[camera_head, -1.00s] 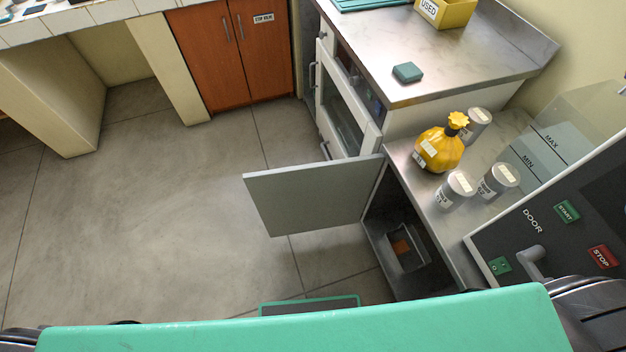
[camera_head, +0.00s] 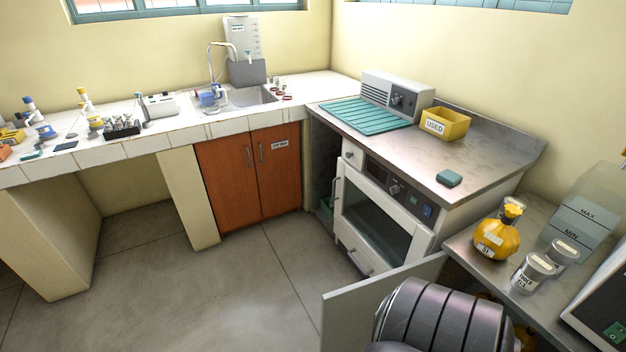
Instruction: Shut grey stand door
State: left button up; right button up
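The grey stand door (camera_head: 348,310) stands open at the lower right, swung out from the stand into the room. Its upper edge slants up to the stand's front. The grey stand (camera_head: 470,262) is at the right edge, beside the white oven unit. A dark ribbed link of one of my arms covers much of the door and the stand's opening. I cannot tell whether it touches the door. Neither gripper shows.
On the stand are a yellow flask (camera_head: 494,240), grey labelled jars (camera_head: 533,273) and a clear tank (camera_head: 590,215). The white oven unit (camera_head: 385,222) is beyond the door. Orange cupboards (camera_head: 250,172) are at the back. The floor (camera_head: 240,295) left of the door is clear.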

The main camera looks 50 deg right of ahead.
aim_at(347, 312)
jog(key=i+j+z, duration=0.3)
jog(key=i, duration=0.3)
jog(key=i+j+z, duration=0.25)
jog(key=i+j, duration=0.3)
jog(key=i+z, duration=0.15)
jog(key=z, duration=0.35)
jog(key=i+z, duration=0.2)
jog(key=z, duration=0.3)
jog(key=i+z, duration=0.2)
jog(key=z, duration=0.25)
jog(key=i+j+z, duration=0.1)
jog(key=z, duration=0.4)
jog(key=i+j+z, duration=0.15)
jog(key=z, duration=0.35)
jog(key=j+z, duration=0.3)
jog(key=z, duration=0.2)
jog(key=i+j+z, duration=0.2)
jog(key=z, duration=0.25)
jog(key=i+j+z, duration=0.15)
jog(key=z, duration=0.25)
jog(key=j+z, duration=0.45)
jog(key=i+l, duration=0.05)
